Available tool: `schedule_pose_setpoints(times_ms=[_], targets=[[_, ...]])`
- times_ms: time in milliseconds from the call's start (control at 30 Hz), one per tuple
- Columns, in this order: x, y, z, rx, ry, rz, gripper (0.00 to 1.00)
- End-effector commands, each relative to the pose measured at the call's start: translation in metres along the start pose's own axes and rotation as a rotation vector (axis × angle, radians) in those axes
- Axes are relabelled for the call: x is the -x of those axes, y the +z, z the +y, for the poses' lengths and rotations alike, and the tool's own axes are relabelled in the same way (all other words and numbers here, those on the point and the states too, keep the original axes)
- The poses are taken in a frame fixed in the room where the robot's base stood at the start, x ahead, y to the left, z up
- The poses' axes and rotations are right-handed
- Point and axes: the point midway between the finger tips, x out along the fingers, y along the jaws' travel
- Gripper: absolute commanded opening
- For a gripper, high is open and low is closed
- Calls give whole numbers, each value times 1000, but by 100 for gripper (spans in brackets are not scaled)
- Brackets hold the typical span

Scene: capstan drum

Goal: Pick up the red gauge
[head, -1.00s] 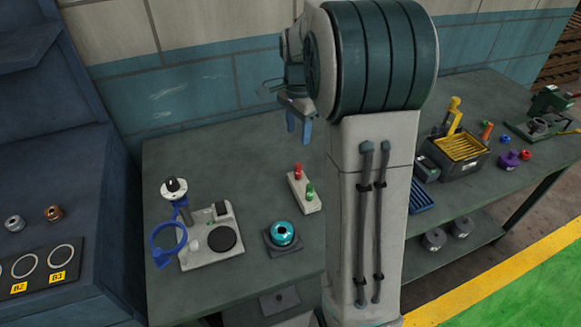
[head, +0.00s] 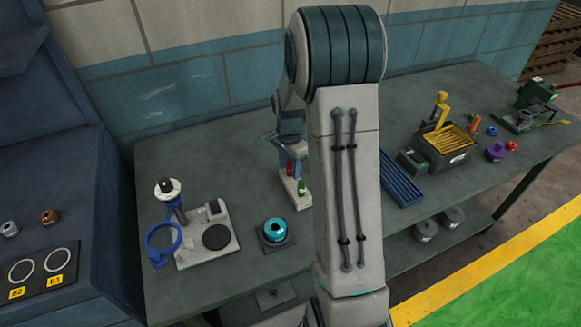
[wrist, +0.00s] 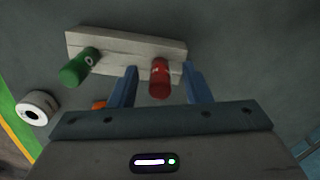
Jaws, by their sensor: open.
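The red gauge (wrist: 160,78) stands in a pale block (wrist: 120,48) on the bench, beside a green gauge (wrist: 78,68). In the wrist view my gripper (wrist: 161,68) is open, with one blue finger on each side of the red gauge and a visible gap to each. In the head view my gripper (head: 290,168) is down at the block (head: 296,198), and its fingers partly hide the red gauge. The green gauge (head: 301,187) stands in front of it there.
A teal round part (head: 274,229) on a dark plate sits left of my arm. A pale fixture (head: 215,236) with a blue ring (head: 163,240) is further left. A yellow-ribbed box (head: 446,148) and a blue tray (head: 401,180) lie to the right.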

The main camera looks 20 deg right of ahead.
Motion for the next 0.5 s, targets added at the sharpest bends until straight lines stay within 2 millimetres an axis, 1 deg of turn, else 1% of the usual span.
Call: schedule_pose_setpoints(times_ms=[233, 267, 300, 367, 400, 433, 500], targets=[[-3, 0, 0, 0, -2, 1, 44], [-3, 0, 0, 0, -2, 1, 41], [-3, 0, 0, 0, -2, 1, 30], [-3, 0, 0, 0, -2, 1, 13], [-3, 0, 0, 0, -2, 1, 2], [-3, 0, 0, 0, -2, 1, 0], [-3, 0, 0, 0, -2, 1, 0]])
